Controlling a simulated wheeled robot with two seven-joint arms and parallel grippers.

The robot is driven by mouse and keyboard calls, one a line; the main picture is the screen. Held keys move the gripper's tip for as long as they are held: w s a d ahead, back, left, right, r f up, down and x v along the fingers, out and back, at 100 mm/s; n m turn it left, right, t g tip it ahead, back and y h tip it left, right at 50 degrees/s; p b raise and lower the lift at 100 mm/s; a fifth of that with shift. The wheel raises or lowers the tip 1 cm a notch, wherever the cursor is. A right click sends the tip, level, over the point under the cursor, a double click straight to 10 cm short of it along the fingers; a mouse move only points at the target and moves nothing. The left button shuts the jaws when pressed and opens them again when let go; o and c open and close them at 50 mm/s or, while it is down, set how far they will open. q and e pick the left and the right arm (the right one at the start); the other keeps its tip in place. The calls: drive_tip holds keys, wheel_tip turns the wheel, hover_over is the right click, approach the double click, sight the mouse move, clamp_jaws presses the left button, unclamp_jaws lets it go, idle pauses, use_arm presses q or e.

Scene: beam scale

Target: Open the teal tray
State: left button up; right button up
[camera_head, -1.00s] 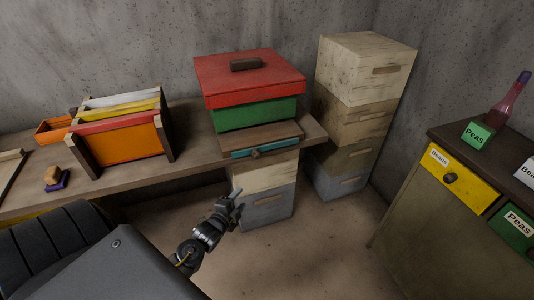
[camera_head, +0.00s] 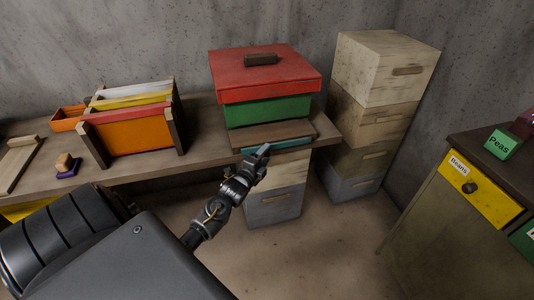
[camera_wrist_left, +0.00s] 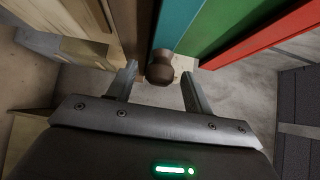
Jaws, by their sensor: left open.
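The teal tray (camera_head: 290,145) is a thin drawer front under the wooden board below the green box, at the bench's front edge. It appears shut. In the left wrist view the teal front (camera_wrist_left: 178,22) runs down from the top edge, with a round brown knob (camera_wrist_left: 160,70) on it. My left gripper (camera_head: 260,160) is in front of the tray and hides the knob in the head view. In the left wrist view its open fingers (camera_wrist_left: 158,86) stand on both sides of the knob, with gaps. My right gripper is not in view.
The green box (camera_head: 266,111) with a red lid (camera_head: 262,78) stands above the tray. Stacked wooden boxes (camera_head: 360,115) stand to the right. An orange frame rack (camera_head: 130,132) is on the bench to the left. A cabinet with a yellow drawer (camera_head: 478,190) is at the right.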

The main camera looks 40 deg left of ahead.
use_arm(q)
drive_tip(key=shift+w+a, duration=0.1)
drive_tip(key=shift+w, duration=0.85)
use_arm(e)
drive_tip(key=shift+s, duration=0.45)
